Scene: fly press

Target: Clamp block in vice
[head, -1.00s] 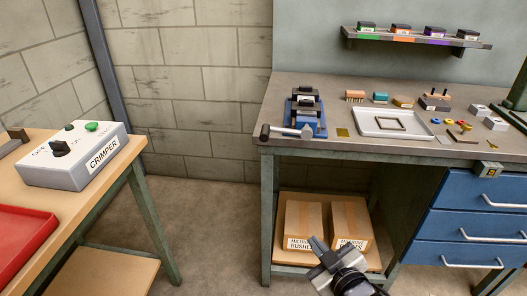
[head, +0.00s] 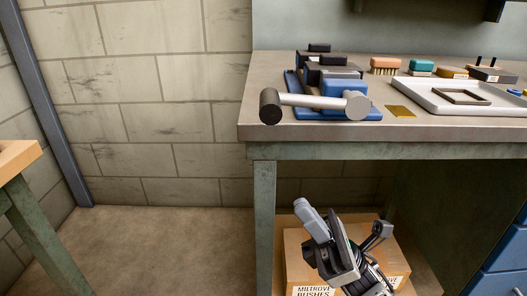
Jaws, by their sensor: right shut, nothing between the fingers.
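A blue vice (head: 341,87) with dark jaws stands at the left front of the workbench in the head view. I cannot tell whether a block sits between the jaws. A dark block with two upright pins (head: 492,74) lies at the right on the bench. My right gripper (head: 304,212) is shut and empty, below the bench top and in front of the lower shelf. My left gripper is not in view.
A white tray (head: 425,99) holding a dark square frame (head: 463,97) lies right of the vice. A brass plate (head: 400,111) lies between them. Brushes (head: 385,65) stand behind. The bench front edge (head: 400,134) lies above my gripper. A cardboard box (head: 296,249) is below.

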